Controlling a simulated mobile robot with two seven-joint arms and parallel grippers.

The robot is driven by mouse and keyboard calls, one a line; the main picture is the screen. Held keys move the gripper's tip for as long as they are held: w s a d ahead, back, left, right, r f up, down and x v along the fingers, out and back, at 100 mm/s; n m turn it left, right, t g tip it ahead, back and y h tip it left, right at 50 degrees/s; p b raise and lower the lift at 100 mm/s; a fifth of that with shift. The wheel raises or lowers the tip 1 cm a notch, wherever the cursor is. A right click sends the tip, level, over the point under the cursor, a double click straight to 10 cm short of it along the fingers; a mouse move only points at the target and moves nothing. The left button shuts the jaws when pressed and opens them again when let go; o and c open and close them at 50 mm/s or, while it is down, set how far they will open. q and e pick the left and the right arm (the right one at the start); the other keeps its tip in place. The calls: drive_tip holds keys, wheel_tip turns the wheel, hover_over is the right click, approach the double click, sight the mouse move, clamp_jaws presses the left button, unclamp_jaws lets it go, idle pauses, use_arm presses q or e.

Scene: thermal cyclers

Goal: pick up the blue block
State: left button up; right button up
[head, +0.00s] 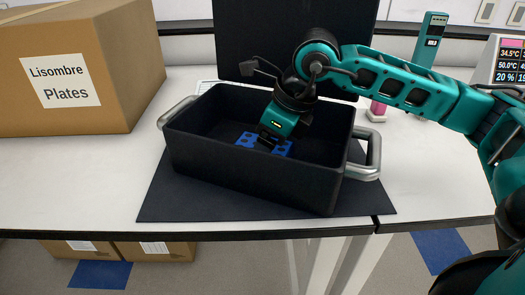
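The blue block (248,139) lies inside a black bin (255,178) with silver handles. It looks flat with holes or notches in it, and its right part is partly covered by my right gripper. My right gripper (271,144) reaches down into the bin from the right, with its fingertips at the block. The fingers are dark against the dark bin, so I cannot tell whether they are open or shut, or touching the block. My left gripper is not in view.
The bin stands on a black mat (160,205) on a white table (60,190). A cardboard box (75,85) labelled "Lisombre Plates" stands at left. A dark monitor (240,40) is behind the bin. A teal device (430,40) and a display (508,62) stand at the back right.

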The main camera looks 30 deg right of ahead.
drive_tip(key=c, duration=0.6)
drive_tip(key=shift+r, duration=0.1)
drive_tip(key=shift+c, duration=0.4)
